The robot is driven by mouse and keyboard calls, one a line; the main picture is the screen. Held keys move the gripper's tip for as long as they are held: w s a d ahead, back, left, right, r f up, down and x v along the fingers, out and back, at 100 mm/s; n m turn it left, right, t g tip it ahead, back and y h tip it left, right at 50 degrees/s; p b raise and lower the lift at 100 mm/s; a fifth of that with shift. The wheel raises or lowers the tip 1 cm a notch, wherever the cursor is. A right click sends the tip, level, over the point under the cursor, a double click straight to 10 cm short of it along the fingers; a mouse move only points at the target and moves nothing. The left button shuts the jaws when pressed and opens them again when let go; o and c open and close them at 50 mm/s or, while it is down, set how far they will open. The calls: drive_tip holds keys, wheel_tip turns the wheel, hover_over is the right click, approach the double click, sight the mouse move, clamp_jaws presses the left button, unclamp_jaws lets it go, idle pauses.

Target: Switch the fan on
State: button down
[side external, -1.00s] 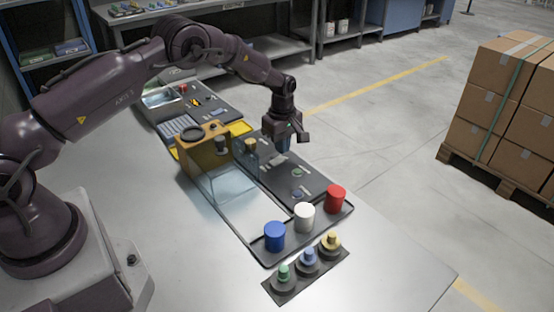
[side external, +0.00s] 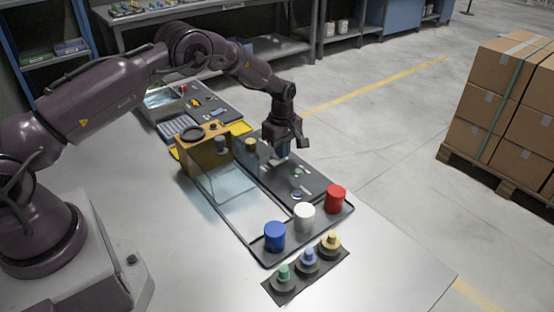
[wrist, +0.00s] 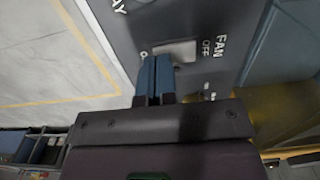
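The fan switch (wrist: 178,50) is a pale rocker plate on a dark panel (wrist: 215,20), with "FAN" and "OFF" printed to its right and a partly hidden label to its left in the wrist view. My gripper (wrist: 158,62) has its two blue fingers together, with nothing seen between them. The fingertips are at the near edge of the switch and cover part of it; I cannot tell whether they touch. In the side external view my gripper (side external: 283,154) is low over the dark panel (side external: 318,182), and the switch is hidden there.
A glass-walled hood (side external: 218,185) stands left of the panel, beside a wooden box (side external: 190,160). Blue (side external: 274,236), white (side external: 304,217) and red (side external: 335,198) cylinders stand on a tray in front. A knob strip (side external: 284,293) lies nearer. The table's front right is clear.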

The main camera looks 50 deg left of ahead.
drive_tip(key=shift+f, duration=0.35)
drive_tip(key=shift+r, duration=3.5)
